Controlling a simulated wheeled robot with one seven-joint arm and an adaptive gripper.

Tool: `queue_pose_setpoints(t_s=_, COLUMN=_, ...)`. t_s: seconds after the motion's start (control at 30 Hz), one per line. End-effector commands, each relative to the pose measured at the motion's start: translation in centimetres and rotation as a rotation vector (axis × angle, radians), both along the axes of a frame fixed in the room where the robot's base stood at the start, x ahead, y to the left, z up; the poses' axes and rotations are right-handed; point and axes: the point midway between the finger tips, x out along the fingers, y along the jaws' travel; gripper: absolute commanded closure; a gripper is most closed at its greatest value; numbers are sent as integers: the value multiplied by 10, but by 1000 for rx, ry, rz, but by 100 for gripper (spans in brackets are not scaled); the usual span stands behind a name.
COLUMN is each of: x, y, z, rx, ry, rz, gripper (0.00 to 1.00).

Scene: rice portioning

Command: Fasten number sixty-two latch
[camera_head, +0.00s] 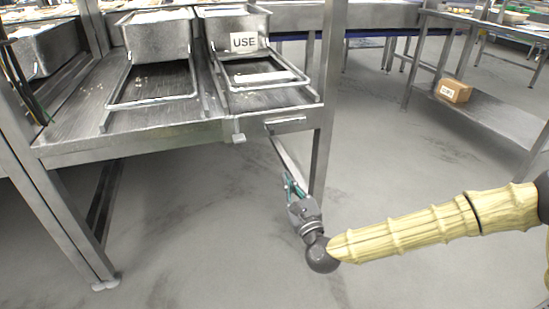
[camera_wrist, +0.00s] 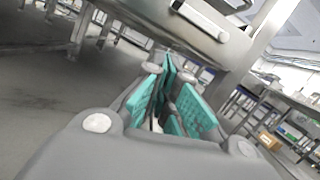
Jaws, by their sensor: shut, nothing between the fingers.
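My gripper (camera_head: 291,185) has teal finger pads and is shut and empty. In the head view it is below the front right corner of the steel table, beside the table's leg. In the wrist view the pads (camera_wrist: 169,82) point up toward the table's underside and edge. A pale bar-shaped fitting (camera_head: 285,121) is on the table's front edge, above my gripper. It appears at the top of the wrist view (camera_wrist: 200,18), apart from the fingers. A small metal bracket (camera_head: 238,132) is left of it. No number sixty-two is readable, so I cannot tell which fitting is the latch.
A side table (camera_head: 490,112) with a cardboard box (camera_head: 454,91) is at right. The floor (camera_head: 375,150) between is clear.

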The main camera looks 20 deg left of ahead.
Motion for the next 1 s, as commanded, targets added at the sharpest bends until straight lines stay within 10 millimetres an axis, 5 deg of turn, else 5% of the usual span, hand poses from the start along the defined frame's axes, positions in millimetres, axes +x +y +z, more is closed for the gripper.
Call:
queue_pose_setpoints(t_s=0.57, x=8, y=1, z=5, rx=41, ry=-2, rz=-3, gripper=100)
queue_pose_setpoints(t_s=1.0, x=56, y=38, z=17, rx=39, ry=-5, rz=-3, gripper=100)
